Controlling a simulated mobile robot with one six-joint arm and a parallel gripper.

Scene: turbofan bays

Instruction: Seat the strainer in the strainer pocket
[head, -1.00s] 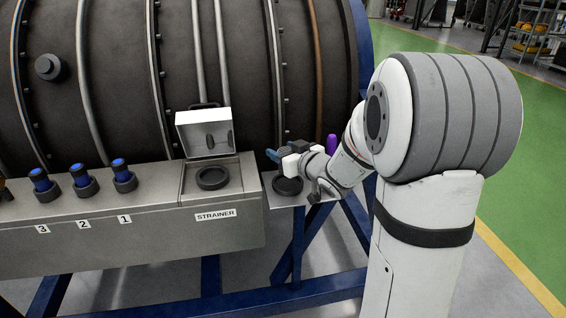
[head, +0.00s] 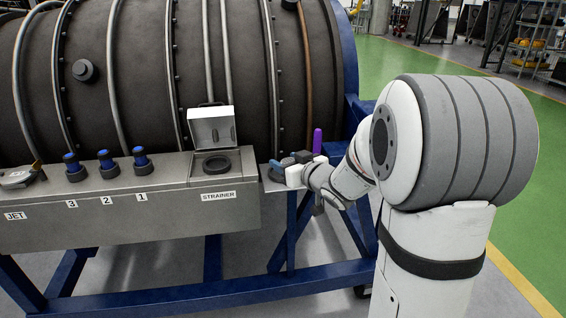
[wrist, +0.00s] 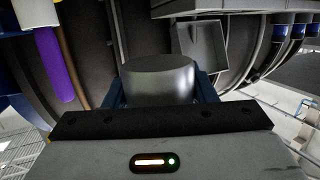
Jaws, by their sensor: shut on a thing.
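My gripper (head: 276,163) is shut on the strainer, a smooth grey metal cylinder (wrist: 158,80) standing between the blue fingers in the wrist view. In the head view the strainer is small and mostly hidden by the gripper. The strainer pocket (head: 217,166) is a dark round ring in the top of the grey bench, above the STRAINER label. Its box-like lid (head: 211,128) stands open behind it and also shows in the wrist view (wrist: 200,50).
Blue-capped plugs (head: 140,156) stand in numbered seats left of the pocket. A purple upright piece (head: 317,141) is just behind my gripper, and it shows at left in the wrist view (wrist: 54,65). The dark engine casing (head: 130,80) rises behind the bench.

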